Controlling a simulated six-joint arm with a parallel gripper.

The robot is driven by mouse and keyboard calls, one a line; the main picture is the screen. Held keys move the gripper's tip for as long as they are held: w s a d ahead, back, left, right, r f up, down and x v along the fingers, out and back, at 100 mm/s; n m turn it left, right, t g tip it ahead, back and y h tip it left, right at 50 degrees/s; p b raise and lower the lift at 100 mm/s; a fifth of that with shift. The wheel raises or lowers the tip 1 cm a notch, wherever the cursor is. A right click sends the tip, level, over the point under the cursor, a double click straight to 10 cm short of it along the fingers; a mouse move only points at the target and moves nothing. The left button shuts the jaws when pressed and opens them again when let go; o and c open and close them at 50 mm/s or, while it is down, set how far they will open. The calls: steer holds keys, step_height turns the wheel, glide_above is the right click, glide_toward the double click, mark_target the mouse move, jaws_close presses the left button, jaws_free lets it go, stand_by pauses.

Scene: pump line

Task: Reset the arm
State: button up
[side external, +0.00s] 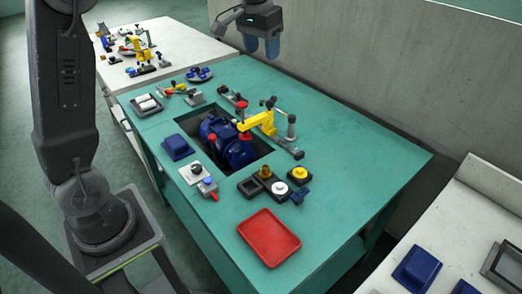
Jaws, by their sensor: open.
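My gripper (262,46) shows at the top of the side external view, with its two blue-grey fingers pointing down and apart. It is open and empty, held above the far edge of the green table (345,165). Nothing touches it. The upper part of my arm above it is cut off by the frame's top edge.
A blue pump (238,152) sits in a dark recess, with a yellow clamp arm (252,122) beside it. A red tray (268,238) lies at the front. Small fixtures surround the recess. A grey wall (400,70) stands behind; the table's right side is clear.

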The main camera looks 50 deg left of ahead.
steer(key=s+d+r+m+t, duration=0.1)
steer(key=s+d, duration=0.2)
steer(key=s, duration=0.4)
steer(key=s+d+t, duration=0.1)
steer(key=s+d, duration=0.2)
steer(key=s, duration=0.4)
steer(key=s+d+f, duration=0.1)
steer(key=s+f, duration=0.1)
steer(key=s, duration=0.3)
steer(key=s+d+f+m+t, duration=0.1)
steer(key=s+d+f, duration=0.1)
steer(key=s, duration=0.4)
steer(key=shift+s+f+t, duration=0.3)
steer(key=shift+f, duration=0.55)
